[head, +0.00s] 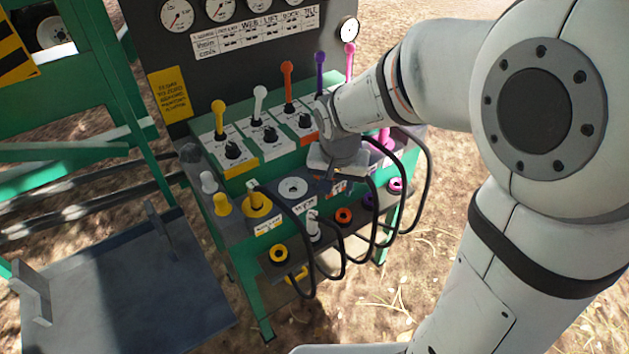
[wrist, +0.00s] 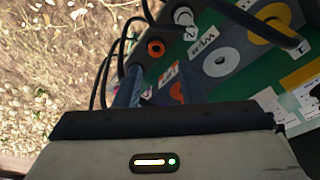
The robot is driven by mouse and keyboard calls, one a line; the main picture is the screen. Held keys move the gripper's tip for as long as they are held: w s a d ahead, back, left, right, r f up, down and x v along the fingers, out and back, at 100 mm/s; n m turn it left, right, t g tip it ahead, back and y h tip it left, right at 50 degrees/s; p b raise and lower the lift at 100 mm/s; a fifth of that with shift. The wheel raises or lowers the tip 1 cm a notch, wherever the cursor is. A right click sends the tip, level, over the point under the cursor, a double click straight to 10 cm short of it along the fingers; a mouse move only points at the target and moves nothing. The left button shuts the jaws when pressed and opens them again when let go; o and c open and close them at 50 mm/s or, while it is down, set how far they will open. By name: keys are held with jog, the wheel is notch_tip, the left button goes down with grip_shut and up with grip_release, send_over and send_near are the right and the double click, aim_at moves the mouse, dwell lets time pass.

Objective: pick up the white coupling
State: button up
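The white coupling (head: 313,226) stands in the lower front rack of the green machine, with a black hose by it. It also shows at the top of the wrist view (wrist: 183,17), beyond my fingertips. My gripper (head: 330,183) is over the machine's sloped front, up and to the right of the coupling, and apart from it. In the wrist view my gripper (wrist: 161,72) has two bluish fingers spread apart, with no coupling held between them. The fingers are partly hidden in the head view.
A white ring port (head: 292,188) lies above the coupling, and a yellow port (head: 257,204) is to its left. An orange ring (head: 344,215) is to its right. Black hoses (head: 375,235) loop in front. Coloured levers (head: 259,103) stand behind.

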aim_at(312, 214)
jog(key=shift+m+g, duration=0.3)
jog(key=shift+m, duration=0.2)
jog(key=w+a+f+b, duration=0.1)
jog(key=a+f, duration=0.1)
jog(key=f, duration=0.2)
jog(key=w+a+f+b, duration=0.1)
jog(key=a+f, duration=0.1)
jog(key=f, duration=0.2)
jog(key=w+a+f+b, duration=0.1)
jog(key=w+a+f, duration=0.1)
jog(key=f, duration=0.7)
jog(key=w+f, duration=0.1)
jog(key=f, duration=0.1)
jog(key=shift+d+f, duration=0.15)
jog(key=shift+d, duration=0.25)
jog(key=shift+c, duration=0.5)
grip_shut()
